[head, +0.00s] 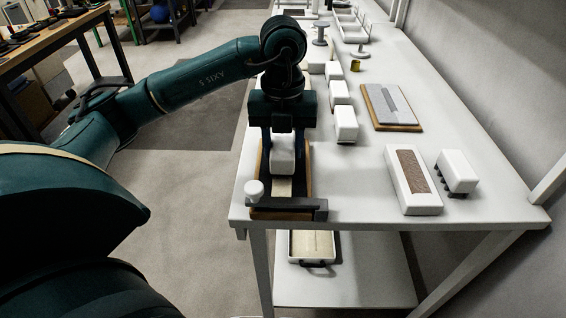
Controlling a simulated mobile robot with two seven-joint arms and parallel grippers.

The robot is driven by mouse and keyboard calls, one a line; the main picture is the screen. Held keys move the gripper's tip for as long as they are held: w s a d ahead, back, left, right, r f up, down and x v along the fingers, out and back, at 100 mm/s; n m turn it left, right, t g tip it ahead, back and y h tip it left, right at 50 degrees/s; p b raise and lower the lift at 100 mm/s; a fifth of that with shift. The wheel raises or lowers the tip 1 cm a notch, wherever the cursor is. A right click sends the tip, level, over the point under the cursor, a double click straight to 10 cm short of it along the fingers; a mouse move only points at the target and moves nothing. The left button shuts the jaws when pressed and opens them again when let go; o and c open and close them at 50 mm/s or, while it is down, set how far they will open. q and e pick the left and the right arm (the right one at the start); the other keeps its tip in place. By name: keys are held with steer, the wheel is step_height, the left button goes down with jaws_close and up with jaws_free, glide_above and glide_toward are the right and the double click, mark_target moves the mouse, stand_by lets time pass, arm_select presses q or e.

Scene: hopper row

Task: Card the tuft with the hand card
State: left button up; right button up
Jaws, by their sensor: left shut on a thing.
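My left gripper (283,148) points down at the near left end of the white bench. It is shut on a white block (283,160), which looks like the hand card. The block is over a wood-framed dark bed (302,165). A pale strip (283,187), perhaps the tuft, shows in the bed just in front of the block. Whether the block touches the strip cannot be told. A dark bar (290,204) with a white knob (254,189) crosses the bed's near end. The block's underside is hidden. My right gripper is not in view.
On the white bench (375,165), a row of white blocks (346,123) stands right of my gripper. A grey plate on a wooden board (392,106), a white block with a brown pad (414,182) and a dark-footed white block (457,172) lie further right. A tray (312,262) sits below.

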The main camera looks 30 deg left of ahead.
arm_select(q)
steer(key=shift+w+a, duration=0.35)
steer(key=shift+w, duration=0.2)
steer(key=shift+w+a, duration=0.4)
steer(key=shift+w, duration=0.3)
steer(key=shift+w+a, duration=0.4)
steer(key=shift+w, duration=0.25)
steer(key=shift+r+p, duration=0.75)
steer(key=shift+r, duration=0.3)
